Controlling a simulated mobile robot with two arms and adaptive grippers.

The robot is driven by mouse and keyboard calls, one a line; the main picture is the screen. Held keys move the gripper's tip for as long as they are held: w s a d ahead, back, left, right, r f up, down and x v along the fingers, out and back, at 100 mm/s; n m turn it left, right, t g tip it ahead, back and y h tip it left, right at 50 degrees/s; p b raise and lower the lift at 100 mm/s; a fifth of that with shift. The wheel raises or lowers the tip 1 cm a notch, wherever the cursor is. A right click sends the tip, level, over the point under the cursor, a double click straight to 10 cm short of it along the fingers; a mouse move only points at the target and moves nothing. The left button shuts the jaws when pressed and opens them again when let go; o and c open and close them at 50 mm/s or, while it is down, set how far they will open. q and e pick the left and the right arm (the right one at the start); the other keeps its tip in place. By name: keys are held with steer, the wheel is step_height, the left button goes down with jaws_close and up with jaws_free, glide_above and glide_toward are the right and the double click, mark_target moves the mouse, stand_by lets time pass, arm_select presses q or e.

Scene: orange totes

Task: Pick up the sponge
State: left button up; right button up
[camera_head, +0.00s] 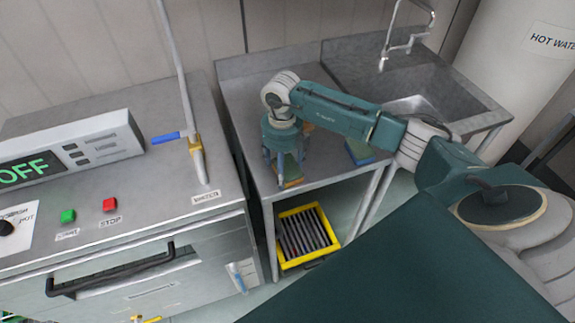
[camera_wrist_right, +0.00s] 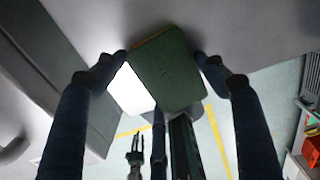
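A green sponge (camera_head: 288,167) with a yellowish layer is near the front edge of the grey counter. My right gripper (camera_head: 284,163) points down over it, one finger on each side. In the right wrist view, the sponge (camera_wrist_right: 168,72) sits between the two fingertips, which appear to touch its opposite sides. The sponge is tilted in that view, and whether it is clear of the counter cannot be told. My left arm is not in the head view; a small two-pronged shape, probably my left gripper (camera_wrist_right: 135,157), shows low in the right wrist view.
A green and blue block (camera_head: 359,152) lies to the right on the counter (camera_head: 250,100). An orange item (camera_head: 308,127) is partly hidden behind my gripper. A sink (camera_head: 412,105) is at the back right. A yellow crate (camera_head: 283,262) stands below. A machine (camera_head: 100,235) stands left.

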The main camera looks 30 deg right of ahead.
arm_select(q)
steer(key=shift+w, duration=0.15)
steer(key=shift+w, duration=0.1)
arm_select(e)
steer(key=shift+r, duration=0.15)
steer(key=shift+r, duration=0.25)
arm_select(q)
step_height(320, 180, down, 3)
steer(key=b, duration=0.3)
steer(key=shift+w+f, duration=0.1)
steer(key=shift+f, duration=0.1)
arm_select(e)
step_height(320, 180, up, 19)
steer(key=shift+r, duration=0.1)
steer(key=shift+c, duration=0.2)
steer(key=shift+c, duration=1.4)
arm_select(q)
steer(key=shift+d, duration=0.15)
arm_select(e)
steer(key=shift+c, duration=0.2)
